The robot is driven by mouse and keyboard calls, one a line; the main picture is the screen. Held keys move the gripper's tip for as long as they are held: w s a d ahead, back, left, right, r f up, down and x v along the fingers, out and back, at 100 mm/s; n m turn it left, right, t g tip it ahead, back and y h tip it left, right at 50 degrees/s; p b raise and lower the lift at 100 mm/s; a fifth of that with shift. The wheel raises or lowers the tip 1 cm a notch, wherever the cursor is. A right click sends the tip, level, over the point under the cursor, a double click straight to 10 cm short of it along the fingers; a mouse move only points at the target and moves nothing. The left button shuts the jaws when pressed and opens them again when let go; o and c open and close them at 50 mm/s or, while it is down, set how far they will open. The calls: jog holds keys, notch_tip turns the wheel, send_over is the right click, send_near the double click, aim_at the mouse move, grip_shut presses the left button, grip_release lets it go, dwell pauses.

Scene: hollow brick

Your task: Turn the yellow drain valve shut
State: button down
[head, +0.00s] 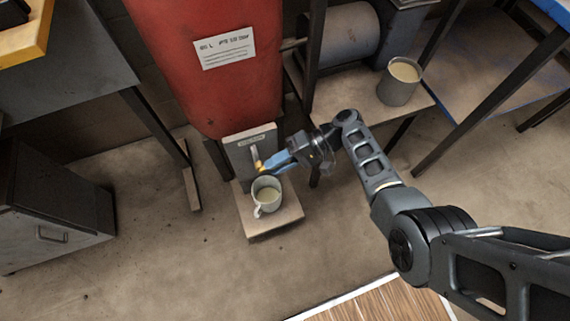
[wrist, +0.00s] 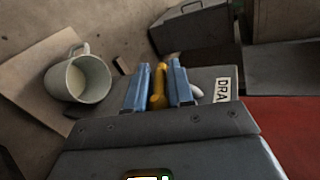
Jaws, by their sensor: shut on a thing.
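The yellow drain valve (head: 259,165) is a small handle on a grey plate (head: 243,147) below the red tank. In the wrist view the yellow handle (wrist: 158,88) stands between the two blue fingers of my gripper (wrist: 158,90). In the head view my gripper (head: 270,165) reaches the valve from the right, with blue fingertips at the handle. It is shut on the handle. The fingers hide part of the valve.
The red tank (head: 205,85) stands above. The mug rests on a small board (head: 275,222). A grey pot (head: 399,84) with pale contents stands on a shelf to the right. A dark cabinet (head: 50,215) stands at left. The floor in front is clear.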

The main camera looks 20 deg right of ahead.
jog(key=shift+d+f+y+b, duration=0.1)
jog(key=shift+f+y+b, duration=0.35)
jog(key=shift+y+b, duration=0.5)
jog(key=shift+b, duration=0.3)
jog(key=c, duration=1.2)
grip_release()
jog(key=shift+o, duration=0.2)
jog(key=shift+r, duration=0.1)
jog(key=v, duration=0.7)
jog(key=shift+d, duration=0.4)
jog(key=shift+c, duration=0.2)
